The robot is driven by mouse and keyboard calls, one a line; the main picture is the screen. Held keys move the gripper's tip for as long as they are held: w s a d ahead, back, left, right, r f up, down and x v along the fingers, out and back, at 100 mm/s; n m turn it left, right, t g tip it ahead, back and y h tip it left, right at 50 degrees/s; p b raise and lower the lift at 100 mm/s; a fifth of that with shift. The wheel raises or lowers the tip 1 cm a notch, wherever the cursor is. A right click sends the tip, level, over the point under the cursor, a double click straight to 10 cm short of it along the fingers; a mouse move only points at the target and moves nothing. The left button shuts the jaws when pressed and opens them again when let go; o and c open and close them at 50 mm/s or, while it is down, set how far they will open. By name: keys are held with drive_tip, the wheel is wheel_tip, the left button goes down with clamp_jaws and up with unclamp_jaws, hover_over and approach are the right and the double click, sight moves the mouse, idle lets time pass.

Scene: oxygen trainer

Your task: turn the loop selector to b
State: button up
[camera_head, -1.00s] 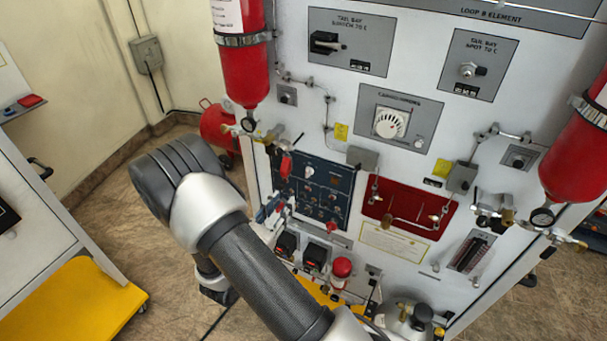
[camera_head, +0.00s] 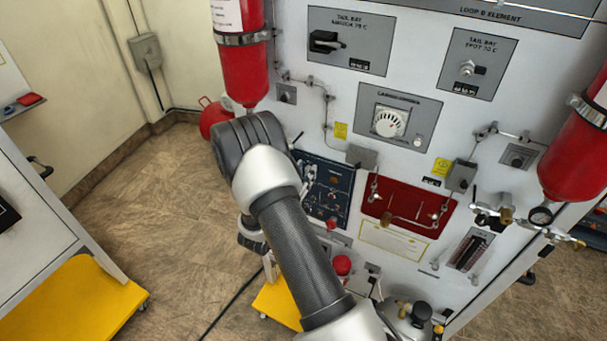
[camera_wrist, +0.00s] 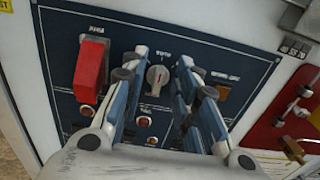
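A grey rotary knob (camera_wrist: 157,76) with a light pointer sits near the top middle of the dark blue control panel (camera_wrist: 200,50). It looks like the loop selector, but its lettering is too blurred to read. My gripper (camera_wrist: 162,60) is open and empty, with one blue-grey finger on each side of the knob in the picture. I cannot tell whether the fingers touch it or stop short of the panel.
A red switch cover (camera_wrist: 90,65) stands out left of the knob. An orange indicator (camera_wrist: 214,92) is to its right, and small round red controls (camera_wrist: 145,121) lie below. A red recess (camera_head: 405,205) with pipework is right of the panel. A red cylinder (camera_head: 243,65) hangs above my arm.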

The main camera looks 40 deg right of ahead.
drive_tip(key=shift+c, duration=0.2)
clamp_jaws()
drive_tip(key=shift+m+b, duration=0.5)
drive_tip(key=shift+b, duration=0.05)
drive_tip(key=m+b, duration=0.2)
drive_tip(key=b, duration=0.1)
drive_tip(key=m+b, duration=0.6)
drive_tip(key=b, duration=0.1)
drive_tip(key=shift+s+d+f, duration=0.1)
drive_tip(key=shift+s+f, duration=0.1)
drive_tip(key=shift+s, duration=0.2)
